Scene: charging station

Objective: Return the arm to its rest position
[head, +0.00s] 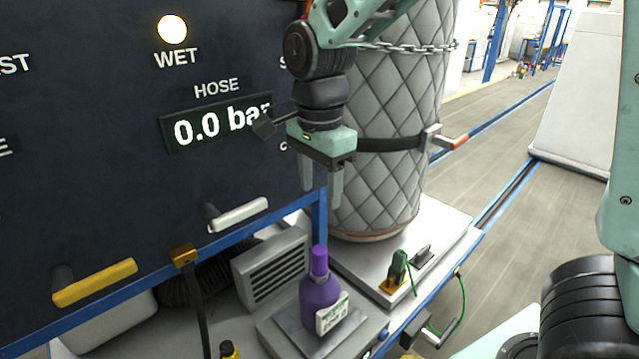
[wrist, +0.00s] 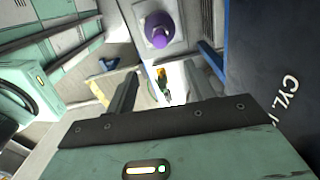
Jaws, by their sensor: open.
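My gripper (head: 321,190) hangs from my arm in the upper middle of the head view, fingers pointing down. Its two fingers are apart with nothing between them. It is in front of the dark panel and the quilted grey cylinder (head: 385,150), above a purple bottle (head: 319,292). In the wrist view my gripper (wrist: 160,92) shows with its fingers spread, and the purple bottle (wrist: 160,28) stands beyond them, apart from the fingers.
The dark panel (head: 120,100) with a lit WET lamp and a 0.0 bar display fills the left. A yellow handle (head: 95,282) and a white handle (head: 238,214) stick out from it. A chain rings the cylinder. A green-topped fitting (head: 397,270) stands on the cylinder's base. Open floor (head: 515,195) lies right.

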